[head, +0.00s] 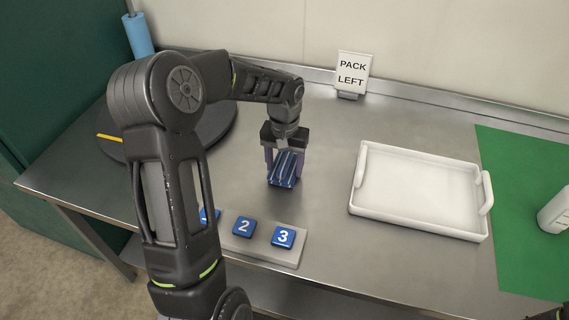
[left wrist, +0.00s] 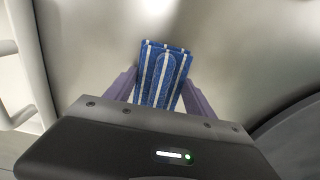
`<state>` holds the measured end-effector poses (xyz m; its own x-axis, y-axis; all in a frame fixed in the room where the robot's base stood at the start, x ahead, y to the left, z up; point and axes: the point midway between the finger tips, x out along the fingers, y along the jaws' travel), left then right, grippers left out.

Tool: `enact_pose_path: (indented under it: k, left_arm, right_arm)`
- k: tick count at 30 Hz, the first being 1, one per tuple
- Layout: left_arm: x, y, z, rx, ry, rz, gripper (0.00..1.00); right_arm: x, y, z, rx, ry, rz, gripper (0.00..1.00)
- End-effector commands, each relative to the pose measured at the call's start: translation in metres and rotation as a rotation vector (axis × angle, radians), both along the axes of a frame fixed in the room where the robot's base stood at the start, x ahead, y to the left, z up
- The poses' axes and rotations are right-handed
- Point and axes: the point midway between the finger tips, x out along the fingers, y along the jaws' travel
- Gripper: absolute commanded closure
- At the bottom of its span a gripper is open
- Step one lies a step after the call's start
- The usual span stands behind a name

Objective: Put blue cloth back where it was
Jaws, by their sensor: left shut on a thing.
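The blue cloth (head: 285,169) with white stripes is folded into a small block. My left gripper (head: 285,160) points down over the middle of the steel table and is shut on it, one finger on each side. In the left wrist view the cloth (left wrist: 163,75) sits between the two purple fingers of the left gripper (left wrist: 160,90). I cannot tell whether the cloth touches the table. My right gripper does not show; only a dark bit of my own body is at the bottom right corner of the head view.
A grey block with numbered blue tiles (head: 283,237) lies at the table's front edge, partly behind my arm. A white tray (head: 418,228) stands right, beside a green mat (head: 520,190) with a white object (head: 555,212). A PACK LEFT sign (head: 352,72) stands behind. A dark round plate (head: 216,125) is left.

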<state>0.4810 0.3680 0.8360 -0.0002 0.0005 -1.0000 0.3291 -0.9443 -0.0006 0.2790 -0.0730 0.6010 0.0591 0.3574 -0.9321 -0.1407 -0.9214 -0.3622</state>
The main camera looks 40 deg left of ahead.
Motion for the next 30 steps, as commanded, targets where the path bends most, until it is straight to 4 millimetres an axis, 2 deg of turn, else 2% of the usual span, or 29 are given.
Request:
enact_pose_path:
  k: [4,5,12,24,30]
  left_arm:
    - [0.000,0.000,-0.005,0.000,0.000,0.000,0.75]
    - [0.000,0.000,-0.003,0.000,0.000,0.000,0.35]
    - [0.000,0.000,-0.003,0.000,0.000,0.000,0.15]
    - [0.001,0.000,0.005,0.001,-0.002,0.000,0.15]
    - [0.001,0.000,0.034,0.002,-0.006,0.002,0.15]
  right_arm:
    - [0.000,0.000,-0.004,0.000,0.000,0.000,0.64]
    - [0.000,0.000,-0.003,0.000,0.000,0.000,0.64]
    - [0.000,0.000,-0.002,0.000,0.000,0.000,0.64]
    - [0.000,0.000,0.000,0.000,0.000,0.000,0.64]
    - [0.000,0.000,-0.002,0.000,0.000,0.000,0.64]
